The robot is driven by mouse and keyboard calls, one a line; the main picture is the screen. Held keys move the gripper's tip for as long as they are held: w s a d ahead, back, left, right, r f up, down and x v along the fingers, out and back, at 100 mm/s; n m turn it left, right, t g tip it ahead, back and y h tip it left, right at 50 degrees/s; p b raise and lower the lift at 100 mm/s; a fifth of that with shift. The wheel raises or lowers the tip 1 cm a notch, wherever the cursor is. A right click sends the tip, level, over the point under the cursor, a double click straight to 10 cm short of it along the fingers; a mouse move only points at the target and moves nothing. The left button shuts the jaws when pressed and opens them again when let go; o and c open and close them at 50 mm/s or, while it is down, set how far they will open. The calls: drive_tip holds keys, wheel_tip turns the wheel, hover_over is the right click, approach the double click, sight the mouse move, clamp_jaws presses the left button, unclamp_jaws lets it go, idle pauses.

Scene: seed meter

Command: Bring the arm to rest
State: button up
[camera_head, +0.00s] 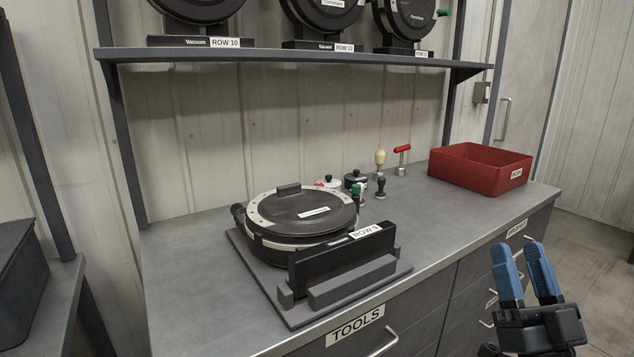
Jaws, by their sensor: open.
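My gripper (524,272) is at the lower right of the head view, in front of the bench's drawers. Its two blue fingers point up and stand apart, with nothing between them. It touches nothing that I can see. A round black seed meter (300,212) with a light rim lies flat on a dark base plate on the bench, behind a black stand labelled ROW 9 (343,256). The gripper is to the right of the meter and well clear of it.
The grey bench (190,280) has a front label TOOLS and drawer handles. A red bin (480,168) stands at its right end. Several small hand tools, one a red-handled tool (402,155), stand behind the meter. A shelf (300,53) above holds more meters. Floor is free at right.

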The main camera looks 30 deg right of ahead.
drive_tip(key=s+a+f+n+g+y, duration=0.3)
drive_tip(key=s+a+f+y, duration=0.3)
drive_tip(key=s+a, duration=0.4)
drive_tip(key=s+a+f+n+g+y, duration=0.3)
drive_tip(key=s+a+f+g+y, duration=0.3)
drive_tip(key=s+a+f, duration=0.3)
drive_tip(key=s+a, duration=0.1)
drive_tip(key=a, duration=0.2)
drive_tip(key=shift+s+a+n, duration=0.3)
drive_tip(key=shift+a+n, duration=0.05)
drive_tip(key=shift+n, duration=0.05)
